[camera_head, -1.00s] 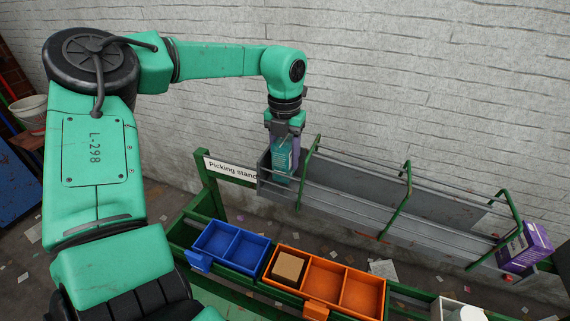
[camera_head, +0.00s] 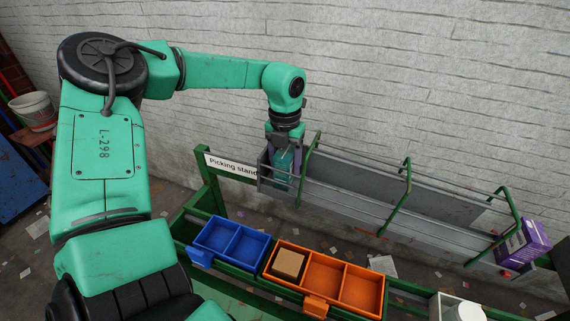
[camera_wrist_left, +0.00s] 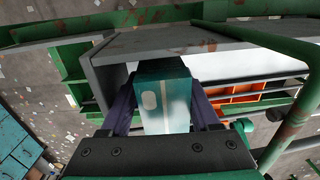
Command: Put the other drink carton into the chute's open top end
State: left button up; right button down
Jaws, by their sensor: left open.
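A teal drink carton (camera_head: 283,174) stands inside the left, upper end of the grey chute (camera_head: 345,187), seen through its side rails. My left gripper (camera_head: 285,158) is open right above it, with its fingers on either side of the carton's upper part. In the left wrist view the carton (camera_wrist_left: 163,98) lies between the two spread dark purple fingers (camera_wrist_left: 164,108). Its lower part is hidden in the head view by the chute's side. A purple carton (camera_head: 523,243) rests at the chute's far right, lower end. My right gripper is not in view.
Green hoops (camera_head: 397,196) arch over the chute. A blue bin (camera_head: 229,242) and an orange bin (camera_head: 326,284) holding a tan block (camera_head: 289,264) stand in front of it. A brick wall (camera_head: 400,80) is close behind.

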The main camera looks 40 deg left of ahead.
pick_arm(q)
jog(key=shift+r, duration=0.6)
notch_tip(320, 180, up, 11)
jog(key=shift+r+b, duration=0.1)
jog(key=shift+b, duration=0.95)
